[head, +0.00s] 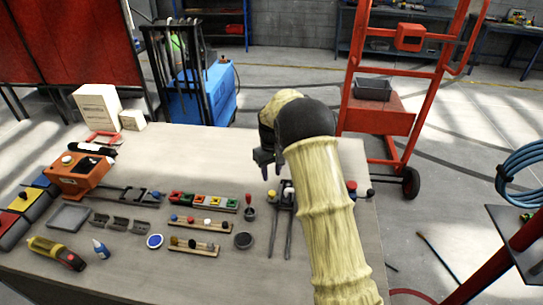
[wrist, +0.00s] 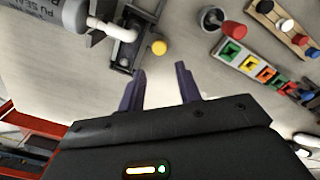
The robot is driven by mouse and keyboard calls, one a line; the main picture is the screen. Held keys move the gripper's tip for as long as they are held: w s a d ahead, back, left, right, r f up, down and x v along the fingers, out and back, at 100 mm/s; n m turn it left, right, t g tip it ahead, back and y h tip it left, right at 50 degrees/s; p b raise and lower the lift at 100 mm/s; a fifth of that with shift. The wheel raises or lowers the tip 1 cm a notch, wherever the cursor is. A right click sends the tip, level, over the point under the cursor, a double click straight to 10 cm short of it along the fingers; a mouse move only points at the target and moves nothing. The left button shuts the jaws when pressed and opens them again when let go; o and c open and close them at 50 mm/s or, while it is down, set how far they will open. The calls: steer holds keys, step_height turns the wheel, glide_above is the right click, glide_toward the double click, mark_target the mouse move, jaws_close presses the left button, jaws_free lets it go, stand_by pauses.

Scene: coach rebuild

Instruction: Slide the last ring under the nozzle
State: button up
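My gripper (wrist: 162,75) is open, with nothing between its two dark purple fingers. In the head view it hangs over the table's right part (head: 268,165). A grey cartridge marked "PU SEAL" (wrist: 62,15) lies at the wrist view's upper left. Its white bent nozzle (wrist: 120,30) reaches over a dark railed fixture (wrist: 145,20). A yellow knob (wrist: 159,47) sits beside the rails, just beyond the fingertips. The rails also show in the head view (head: 289,235), but my arm hides the cartridge there. I cannot make out a separate ring under the nozzle.
A row of coloured square pieces (head: 203,201) and a red-knobbed tool (head: 249,203) lie left of the fixture. Peg racks (head: 195,247) stand nearer. An orange device (head: 80,172) is far left. The table's back middle is clear. A red hand truck (head: 380,115) stands behind.

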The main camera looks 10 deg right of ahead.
step_height(320, 180, up, 8)
steer(key=b, duration=0.1)
steer(key=shift+r, duration=0.15)
stand_by(0.4)
steer(key=s+d+f+m+t, duration=0.1)
steer(key=s+m, duration=0.1)
steer(key=s, duration=1.3)
steer(key=s+d+f+m+t, duration=0.1)
steer(key=s+d+m, duration=0.1)
steer(key=s, duration=1.3)
steer(key=shift+t, duration=0.3)
steer(key=shift+d+f, duration=0.1)
steer(key=shift+d, duration=0.05)
